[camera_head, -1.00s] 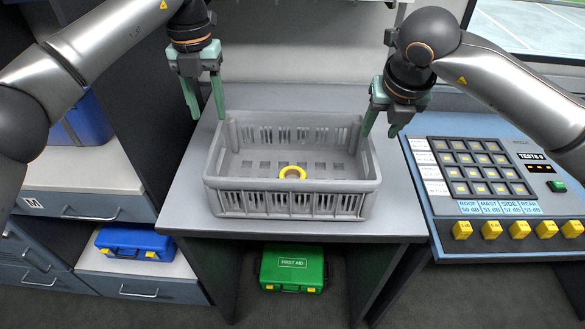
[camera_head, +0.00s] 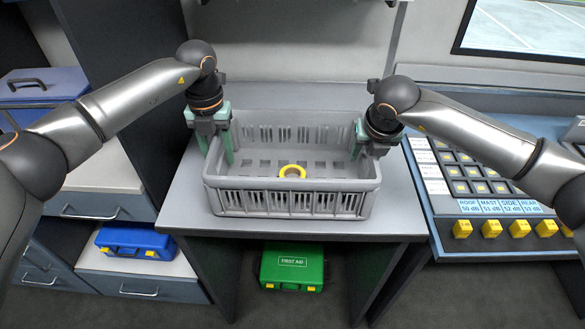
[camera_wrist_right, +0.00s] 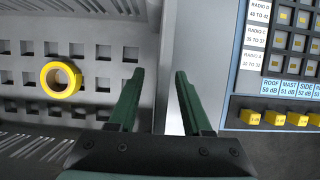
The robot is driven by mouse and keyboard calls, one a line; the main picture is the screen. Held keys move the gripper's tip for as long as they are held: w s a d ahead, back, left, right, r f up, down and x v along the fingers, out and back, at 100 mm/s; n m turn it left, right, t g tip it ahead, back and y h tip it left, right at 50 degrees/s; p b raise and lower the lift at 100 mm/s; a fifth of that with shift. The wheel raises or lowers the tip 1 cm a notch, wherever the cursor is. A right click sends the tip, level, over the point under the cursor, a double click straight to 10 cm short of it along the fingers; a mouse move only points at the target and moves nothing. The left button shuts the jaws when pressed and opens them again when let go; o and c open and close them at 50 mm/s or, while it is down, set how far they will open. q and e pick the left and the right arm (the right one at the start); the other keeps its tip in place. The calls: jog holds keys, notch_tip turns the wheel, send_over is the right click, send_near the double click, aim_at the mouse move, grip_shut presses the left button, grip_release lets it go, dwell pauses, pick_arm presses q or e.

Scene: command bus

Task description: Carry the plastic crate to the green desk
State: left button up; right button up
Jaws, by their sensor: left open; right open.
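The grey plastic crate (camera_head: 290,203) sits upright on a grey desk, with slotted walls and a yellow ring (camera_head: 292,171) inside on its floor. My left gripper (camera_head: 217,156) is open at the crate's left wall, its fingers pointing down. My right gripper (camera_head: 368,154) is open at the right wall. In the right wrist view the right gripper's fingers (camera_wrist_right: 158,100) are apart, one on either side of the crate's right wall (camera_wrist_right: 155,60). Contact cannot be told. No green desk shows.
The grey desk (camera_head: 400,215) has a little bare top around the crate. A button console (camera_head: 490,215) stands close on the right. A green first aid case (camera_head: 292,268) is under the desk. A blue case (camera_head: 135,243) lies on a shelf at left.

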pick_arm(q)
grip_shut()
pick_arm(e)
grip_shut()
jog(key=shift+r, duration=0.1)
dwell(1.1)
